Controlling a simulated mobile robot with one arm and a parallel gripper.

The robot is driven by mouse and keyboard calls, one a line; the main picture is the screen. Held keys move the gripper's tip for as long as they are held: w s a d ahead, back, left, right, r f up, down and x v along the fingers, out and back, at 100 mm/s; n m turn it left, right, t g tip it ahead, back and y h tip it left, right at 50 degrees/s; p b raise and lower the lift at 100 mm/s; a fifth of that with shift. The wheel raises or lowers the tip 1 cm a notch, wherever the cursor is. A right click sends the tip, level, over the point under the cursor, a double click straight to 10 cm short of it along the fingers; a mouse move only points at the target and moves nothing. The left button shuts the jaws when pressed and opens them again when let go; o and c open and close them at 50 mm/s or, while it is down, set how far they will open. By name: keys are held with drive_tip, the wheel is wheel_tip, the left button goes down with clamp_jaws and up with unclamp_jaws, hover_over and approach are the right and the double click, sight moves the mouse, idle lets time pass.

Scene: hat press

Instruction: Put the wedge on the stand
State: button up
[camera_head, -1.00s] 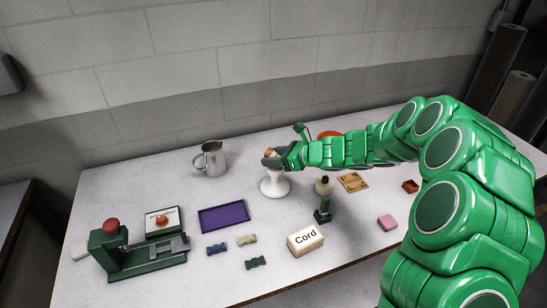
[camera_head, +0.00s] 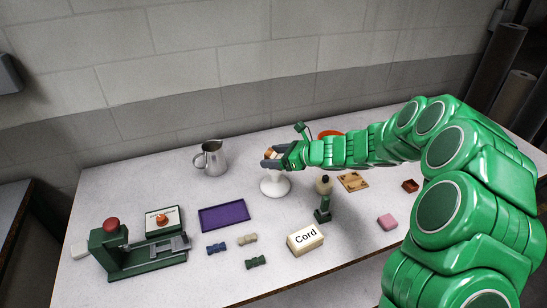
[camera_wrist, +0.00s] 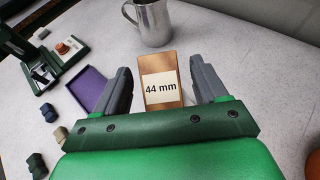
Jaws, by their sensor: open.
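The wedge is a wooden block with a white "44 mm" label (camera_wrist: 160,88), seen upright between my fingers in the wrist view. In the head view a small part of the wedge (camera_head: 269,153) shows at the top of the white stand (camera_head: 275,187). My gripper (camera_head: 272,159) is at the stand's top. Its two grey fingers are open on either side of the wedge, with a gap at each side in the wrist view (camera_wrist: 160,70). The wedge's contact with the stand is hidden.
A metal jug (camera_head: 212,159) stands behind and left of the stand. A purple tray (camera_head: 224,217) lies at front left, and a green press (camera_head: 130,253) farther left. A dark green stamp-like tool (camera_head: 323,212) and a "Cord" box (camera_head: 305,239) are in front.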

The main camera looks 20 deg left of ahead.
drive_tip(key=v, duration=1.1)
drive_tip(key=shift+d, duration=0.35)
drive_tip(key=shift+r, duration=0.2)
